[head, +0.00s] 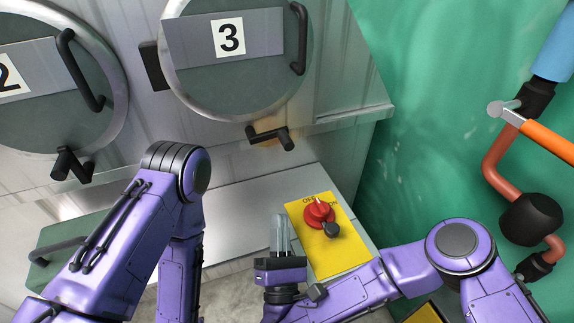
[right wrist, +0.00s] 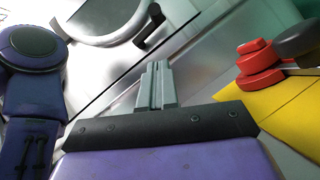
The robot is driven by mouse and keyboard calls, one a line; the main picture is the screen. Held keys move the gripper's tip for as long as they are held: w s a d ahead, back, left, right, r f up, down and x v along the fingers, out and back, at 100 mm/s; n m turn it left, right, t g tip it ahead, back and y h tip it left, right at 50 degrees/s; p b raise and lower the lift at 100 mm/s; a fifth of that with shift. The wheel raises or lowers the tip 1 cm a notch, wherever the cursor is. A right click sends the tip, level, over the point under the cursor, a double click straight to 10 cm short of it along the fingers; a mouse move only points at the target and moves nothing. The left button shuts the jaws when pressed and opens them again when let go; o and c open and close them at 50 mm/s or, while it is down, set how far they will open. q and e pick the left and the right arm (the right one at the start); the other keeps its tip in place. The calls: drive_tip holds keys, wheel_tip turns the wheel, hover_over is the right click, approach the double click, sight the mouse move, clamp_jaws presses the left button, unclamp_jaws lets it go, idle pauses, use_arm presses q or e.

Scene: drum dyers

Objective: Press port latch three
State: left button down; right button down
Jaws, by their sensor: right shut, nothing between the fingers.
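Port three (head: 235,85) is a round grey door with a metal rim, a "3" label and a black bar handle (head: 299,40). Its latch (head: 272,137) is a black lever below the door's lower edge. The latch also shows in the right wrist view (right wrist: 150,25), beyond the fingertips. My right gripper (head: 279,217) is shut and empty, its fingers pointing up the picture. It is below the latch in the head view and apart from it. The gripper also shows in the right wrist view (right wrist: 158,66). My left arm shows, but its gripper is out of view.
A yellow panel (head: 325,258) with a red rotary switch (head: 318,212) stands just right of my right gripper. Port two (head: 45,110) and its latch (head: 72,164) are at the left. Pipes (head: 497,160) and an orange-handled lever (head: 545,138) are on the green wall at right.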

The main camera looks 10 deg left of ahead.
drive_tip(key=w+r+p, duration=0.7)
drive_tip(key=w+r, duration=0.1)
drive_tip(key=shift+w+a, duration=0.4)
drive_tip(key=shift+a, duration=0.05)
drive_tip(key=shift+w, duration=0.1)
